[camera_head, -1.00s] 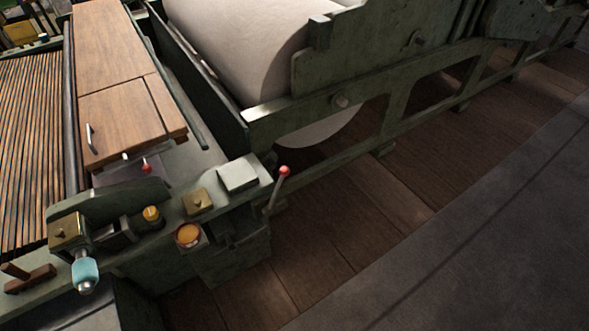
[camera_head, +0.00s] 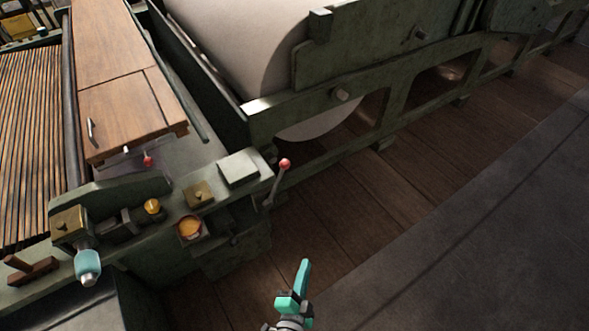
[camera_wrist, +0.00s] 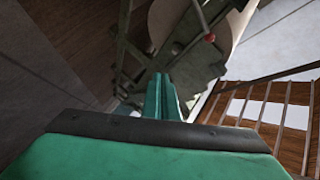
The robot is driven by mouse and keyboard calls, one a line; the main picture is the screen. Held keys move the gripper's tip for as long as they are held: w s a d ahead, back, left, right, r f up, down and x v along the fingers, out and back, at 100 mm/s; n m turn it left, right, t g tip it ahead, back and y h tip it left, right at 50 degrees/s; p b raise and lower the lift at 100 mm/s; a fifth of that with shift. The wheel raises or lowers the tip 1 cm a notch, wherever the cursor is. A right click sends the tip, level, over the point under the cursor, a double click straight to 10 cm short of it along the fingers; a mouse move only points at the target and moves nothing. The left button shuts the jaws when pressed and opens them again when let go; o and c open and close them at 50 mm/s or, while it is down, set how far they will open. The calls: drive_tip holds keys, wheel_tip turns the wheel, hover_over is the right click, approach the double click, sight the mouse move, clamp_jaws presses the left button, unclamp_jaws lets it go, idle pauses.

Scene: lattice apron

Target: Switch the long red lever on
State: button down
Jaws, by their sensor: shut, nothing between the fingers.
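The long red lever (camera_head: 276,182) is a thin grey rod with a red ball at its top. It stands on the right end of the green machine's front panel, leaning slightly right. In the wrist view its red knob (camera_wrist: 209,38) shows at the upper right, beyond the fingers. My gripper (camera_head: 304,268) is teal and below and to the right of the lever in the head view, apart from it. Its fingers (camera_wrist: 163,98) are together and hold nothing. A short red-tipped knob (camera_head: 147,161) sits further left, by the wooden cover.
The panel carries a yellow button (camera_head: 152,206), an orange-topped cup (camera_head: 189,228), a brass plate (camera_head: 199,194) and a pale block (camera_head: 238,168) beside the lever. A large white roll (camera_head: 240,50) stands behind. The floor (camera_head: 400,270) on the right is clear.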

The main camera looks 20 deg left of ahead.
drive_tip(key=w+a+r+m+y, duration=0.1)
drive_tip(key=w+a, duration=0.1)
drive_tip(key=w, duration=0.6)
drive_tip(key=w+a+r+m+y, duration=0.2)
drive_tip(key=w+a, duration=0.1)
drive_tip(key=w, duration=0.6)
drive_tip(key=w+a+r+m+y, duration=0.1)
drive_tip(key=w+a+m, duration=0.1)
drive_tip(key=w, duration=0.7)
drive_tip(key=shift+a+r+y, duration=0.2)
drive_tip(key=shift+a+y, duration=0.2)
drive_tip(key=w+a, duration=0.6)
drive_tip(key=shift+w+a, duration=0.25)
drive_tip(key=shift+a, duration=0.1)
drive_tip(key=shift+f, duration=0.1)
